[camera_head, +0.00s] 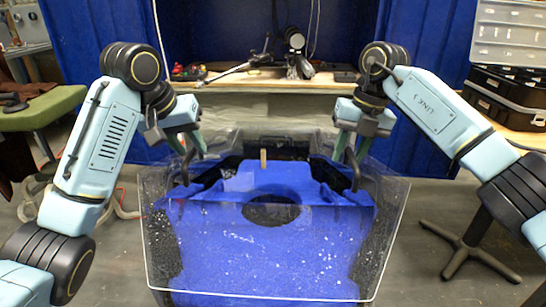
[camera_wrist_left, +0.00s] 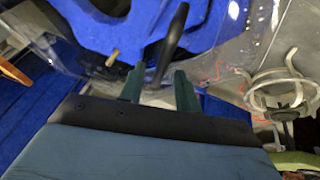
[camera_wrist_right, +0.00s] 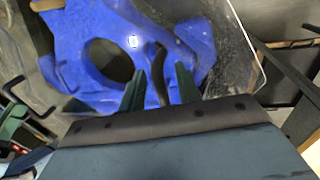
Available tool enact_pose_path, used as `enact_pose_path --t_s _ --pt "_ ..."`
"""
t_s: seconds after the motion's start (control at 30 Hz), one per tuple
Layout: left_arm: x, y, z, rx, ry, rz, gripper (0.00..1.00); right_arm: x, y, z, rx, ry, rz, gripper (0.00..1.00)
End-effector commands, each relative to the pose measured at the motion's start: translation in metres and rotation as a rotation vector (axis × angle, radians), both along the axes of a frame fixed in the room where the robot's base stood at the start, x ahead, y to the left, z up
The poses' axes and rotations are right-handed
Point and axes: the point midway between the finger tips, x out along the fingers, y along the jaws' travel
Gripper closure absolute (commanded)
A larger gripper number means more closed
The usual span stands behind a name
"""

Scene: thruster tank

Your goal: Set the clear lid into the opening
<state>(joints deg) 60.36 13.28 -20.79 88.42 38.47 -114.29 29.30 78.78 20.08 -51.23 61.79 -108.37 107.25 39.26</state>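A clear speckled panel with a pale edge (camera_head: 255,296) shows in the head view, in front of and over a blue body with a round dark opening (camera_head: 271,210). I cannot tell which clear surfaces are the lid and which are tank walls. My left gripper (camera_head: 184,150) is at the far left side. Its spread fingers (camera_wrist_left: 158,86) stand on either side of a dark curved handle (camera_wrist_left: 173,40). My right gripper (camera_head: 350,152) is at the far right side. Its spread fingers (camera_wrist_right: 161,84) flank another dark handle (camera_wrist_right: 162,62). Gaps show beside both handles.
A small wooden peg (camera_head: 263,158) stands at the back of the blue body. A workbench (camera_head: 270,82) with tools is behind. A black stand base (camera_head: 468,250) is on the floor at right, and a green stool (camera_head: 40,107) is at left.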

Motion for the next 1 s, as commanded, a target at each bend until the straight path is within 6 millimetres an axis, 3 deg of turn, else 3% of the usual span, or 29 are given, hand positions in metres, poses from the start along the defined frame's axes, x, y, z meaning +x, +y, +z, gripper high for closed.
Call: enact_pose_path --t_s 0.1,0.3,0.63,0.77,1.0 --pt "-0.009 0.009 0.027 0.008 -0.008 0.005 0.67 0.000 0.000 0.000 0.000 0.000 0.000 0.67" --pt "-0.023 0.016 0.059 0.006 -0.007 0.005 0.67 0.000 0.000 0.000 0.000 0.000 0.000 0.67" --pt "-0.033 0.020 0.082 0.002 0.000 0.002 0.67 0.000 -0.001 0.006 0.000 -0.002 0.000 0.67" --pt "-0.034 0.020 0.082 0.002 0.000 0.002 0.67 0.000 -0.005 0.024 0.000 -0.004 -0.001 0.67" --pt "-0.033 0.019 0.082 0.002 0.000 0.002 0.67 -0.001 -0.015 0.075 0.001 -0.004 -0.002 0.67"
